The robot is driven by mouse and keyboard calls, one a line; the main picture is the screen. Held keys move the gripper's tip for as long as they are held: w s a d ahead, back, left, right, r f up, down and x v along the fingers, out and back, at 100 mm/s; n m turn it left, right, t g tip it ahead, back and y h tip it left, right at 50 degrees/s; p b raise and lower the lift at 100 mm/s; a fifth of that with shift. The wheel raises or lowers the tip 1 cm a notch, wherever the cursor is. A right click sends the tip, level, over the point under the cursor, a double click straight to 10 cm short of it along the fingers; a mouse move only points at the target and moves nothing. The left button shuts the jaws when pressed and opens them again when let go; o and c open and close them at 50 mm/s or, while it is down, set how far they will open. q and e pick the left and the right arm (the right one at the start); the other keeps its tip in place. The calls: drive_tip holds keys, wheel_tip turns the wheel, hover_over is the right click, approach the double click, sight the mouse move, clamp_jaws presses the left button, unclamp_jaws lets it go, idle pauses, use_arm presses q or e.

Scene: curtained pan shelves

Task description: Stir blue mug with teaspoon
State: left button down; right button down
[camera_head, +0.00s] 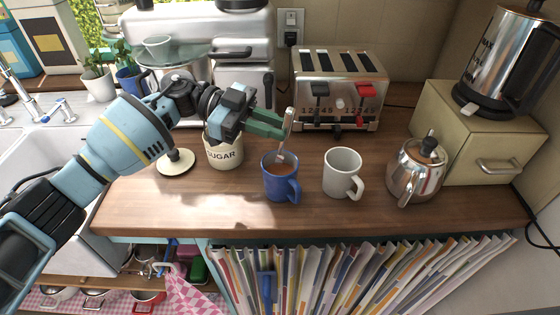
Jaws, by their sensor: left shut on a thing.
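The blue mug (281,188) stands upright on the wooden counter, with brown liquid inside and its handle toward the lower right. My left gripper (283,126) is above the mug, coming from the left. Its green fingers are shut on the teaspoon (287,136). The spoon is steeply tilted, its handle end up at the fingers and its lower end inside the mug. My right gripper is not in view.
A white mug (341,172) stands close to the right of the blue mug. A sugar pot (224,152) is under my left gripper. A toaster (338,90) is behind, and a steel teapot (416,170) stands at the right. The wooden counter (200,210) is clear at the front left.

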use_arm(q)
drive_tip(key=shift+r, duration=2.8)
drive_tip(key=shift+f, duration=0.15)
